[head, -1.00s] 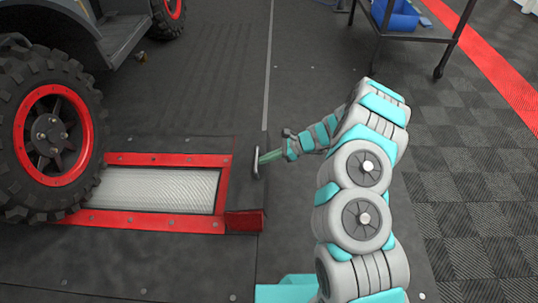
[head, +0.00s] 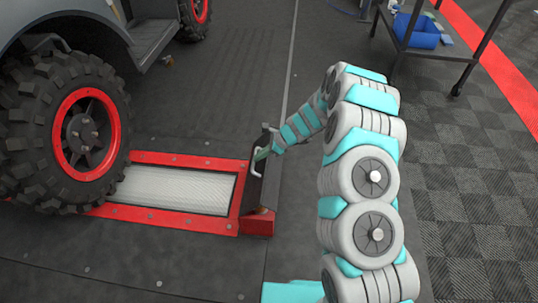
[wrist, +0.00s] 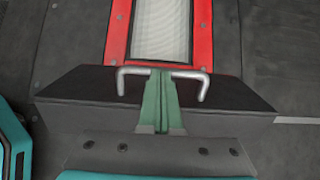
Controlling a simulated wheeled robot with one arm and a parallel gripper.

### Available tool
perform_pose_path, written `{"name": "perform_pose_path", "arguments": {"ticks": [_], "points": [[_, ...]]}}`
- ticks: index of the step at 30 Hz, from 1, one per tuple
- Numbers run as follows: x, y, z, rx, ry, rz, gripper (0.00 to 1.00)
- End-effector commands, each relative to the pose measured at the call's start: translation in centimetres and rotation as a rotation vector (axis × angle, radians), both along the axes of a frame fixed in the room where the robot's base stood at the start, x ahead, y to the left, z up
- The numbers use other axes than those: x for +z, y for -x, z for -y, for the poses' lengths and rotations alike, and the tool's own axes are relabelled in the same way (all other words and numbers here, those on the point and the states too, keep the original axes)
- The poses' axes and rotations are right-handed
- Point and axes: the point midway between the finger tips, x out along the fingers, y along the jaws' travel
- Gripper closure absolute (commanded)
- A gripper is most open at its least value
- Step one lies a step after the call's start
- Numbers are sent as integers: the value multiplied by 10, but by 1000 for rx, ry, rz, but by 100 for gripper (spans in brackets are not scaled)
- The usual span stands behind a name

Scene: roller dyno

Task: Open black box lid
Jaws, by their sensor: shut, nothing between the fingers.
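The black box sits at the right end of the red roller frame, and its black lid (head: 264,177) is tilted up in the head view. The lid carries a silver handle (head: 256,161). In the wrist view the lid (wrist: 85,84) spans the picture, with the handle (wrist: 204,88) in its middle. My gripper (head: 263,153) is at the handle; its green fingers (wrist: 160,84) are together in the wrist view, between the handle's two legs and against or close to its bar. Nothing shows between the fingers. The box's inside is mostly hidden.
The red frame (head: 180,219) holds a pale roller (head: 180,187), with a vehicle's tire (head: 62,140) at its left. A cart (head: 440,50) with a blue bin (head: 417,32) stands at the back right. The floor behind the box is clear.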

Motion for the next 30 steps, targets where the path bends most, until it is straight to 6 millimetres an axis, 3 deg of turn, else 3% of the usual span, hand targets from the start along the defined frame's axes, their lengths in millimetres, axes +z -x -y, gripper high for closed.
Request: {"name": "perform_pose_path", "arguments": {"ticks": [7, 16, 30], "points": [[10, 0, -37, 3, 0, -2, 100], [9, -3, -75, 2, -3, -4, 100], [7, -5, -76, 0, -8, -10, 100]]}}
